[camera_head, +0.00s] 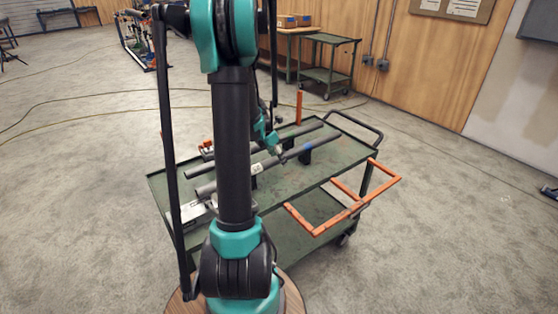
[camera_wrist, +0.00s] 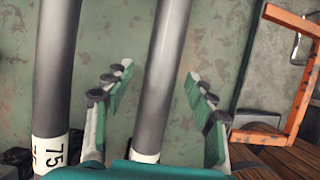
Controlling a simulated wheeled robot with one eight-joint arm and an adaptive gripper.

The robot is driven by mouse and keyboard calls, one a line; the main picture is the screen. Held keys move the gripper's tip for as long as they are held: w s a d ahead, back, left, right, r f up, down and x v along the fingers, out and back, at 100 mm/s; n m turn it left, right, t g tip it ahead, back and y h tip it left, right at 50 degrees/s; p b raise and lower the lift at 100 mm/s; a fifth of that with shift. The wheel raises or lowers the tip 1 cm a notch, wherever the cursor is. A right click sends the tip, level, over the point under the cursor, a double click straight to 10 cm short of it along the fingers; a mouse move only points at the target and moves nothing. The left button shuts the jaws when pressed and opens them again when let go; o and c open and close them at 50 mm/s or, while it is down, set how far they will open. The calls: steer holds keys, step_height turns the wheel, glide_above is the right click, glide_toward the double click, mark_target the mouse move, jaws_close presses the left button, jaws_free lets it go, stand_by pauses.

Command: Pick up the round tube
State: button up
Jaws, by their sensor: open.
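Two grey round tubes lie nearly parallel above the green cart top: a rear tube (camera_head: 300,131) and a front tube (camera_head: 325,141) with a blue band. The wrist view shows a left tube (camera_wrist: 55,70) with a white "75" label and a right tube (camera_wrist: 160,80) with a white band low down. My gripper (camera_wrist: 160,72) is open and empty, one finger on each side of the right tube, with gaps on both sides. I cannot tell how far the fingers reach down beside it. In the head view my gripper (camera_head: 279,151) is small and partly hidden by my arm, over the tubes.
The green cart (camera_head: 330,160) carries black supports under the tubes and an upright orange bar (camera_head: 299,106). An orange frame (camera_head: 350,210) juts from its right front side; it also shows in the wrist view (camera_wrist: 300,95). Another cart (camera_head: 325,75) stands behind. Floor to the right is mostly clear.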

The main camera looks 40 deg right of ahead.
steer(key=shift+c, duration=0.6)
jaws_close()
